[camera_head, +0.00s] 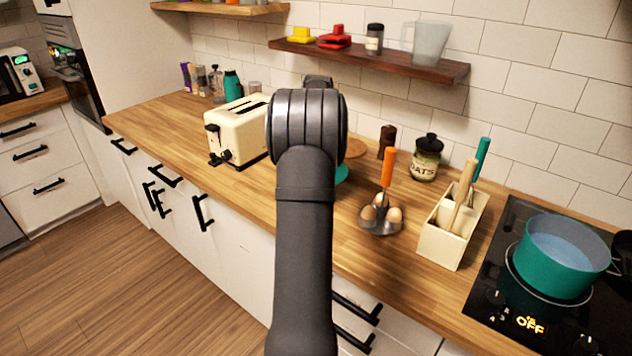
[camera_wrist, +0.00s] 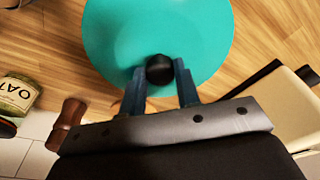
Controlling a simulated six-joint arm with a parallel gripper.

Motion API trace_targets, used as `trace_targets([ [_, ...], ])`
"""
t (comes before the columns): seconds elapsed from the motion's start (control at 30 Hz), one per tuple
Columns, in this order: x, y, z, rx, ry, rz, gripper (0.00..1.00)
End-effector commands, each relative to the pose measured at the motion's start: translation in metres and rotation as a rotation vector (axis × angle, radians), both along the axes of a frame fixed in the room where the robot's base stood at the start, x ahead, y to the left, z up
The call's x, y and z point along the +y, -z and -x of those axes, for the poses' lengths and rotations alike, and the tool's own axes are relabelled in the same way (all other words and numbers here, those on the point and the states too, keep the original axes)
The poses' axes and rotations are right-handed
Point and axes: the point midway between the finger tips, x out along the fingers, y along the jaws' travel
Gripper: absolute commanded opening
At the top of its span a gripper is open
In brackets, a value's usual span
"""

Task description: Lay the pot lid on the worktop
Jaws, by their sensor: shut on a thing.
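The pot lid is a teal disc with a round black knob. It fills the upper middle of the wrist view (camera_wrist: 150,30). My gripper (camera_wrist: 160,75) has its two blue fingers shut on the knob. In the head view my own arm hides the gripper and most of the lid; a small teal edge of the lid (camera_head: 342,173) shows to the right of the arm. The lid is over the wooden worktop (camera_head: 310,215), between toaster and egg holder. I cannot tell whether it touches the wood.
The cream toaster (camera_head: 238,132) stands left of my arm. To the right are an egg holder (camera_head: 380,225), a brown mill (camera_head: 387,140), an oats jar (camera_head: 426,160) and a utensil box (camera_head: 440,243). The open teal pot (camera_head: 550,270) sits on the hob. A shelf (camera_head: 400,65) hangs above.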

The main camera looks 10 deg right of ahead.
Motion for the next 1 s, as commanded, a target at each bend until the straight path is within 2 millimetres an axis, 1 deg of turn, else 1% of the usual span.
trace_targets([
  [0.03,0.0,0.01,0.0,0.001,0.0,0.0,0.0],
  [0.1,0.001,0.021,0.0,0.0,0.0,0.0,0.0],
  [0.37,0.001,0.044,0.0,0.0,-0.001,0.0,0.0],
  [0.53,0.001,0.067,0.0,-0.001,0.0,0.0,0.0],
  [0.6,0.001,0.07,0.0,-0.002,-0.001,0.0,0.0],
  [0.8,0.001,0.07,0.0,-0.003,-0.001,0.0,0.0],
  [0.93,0.001,0.074,0.0,-0.002,0.0,0.0,0.0],
  [0.97,0.001,0.074,0.0,-0.002,0.0,0.0,0.35],
  [1.0,0.001,0.073,0.0,-0.002,0.0,0.0,0.43],
])
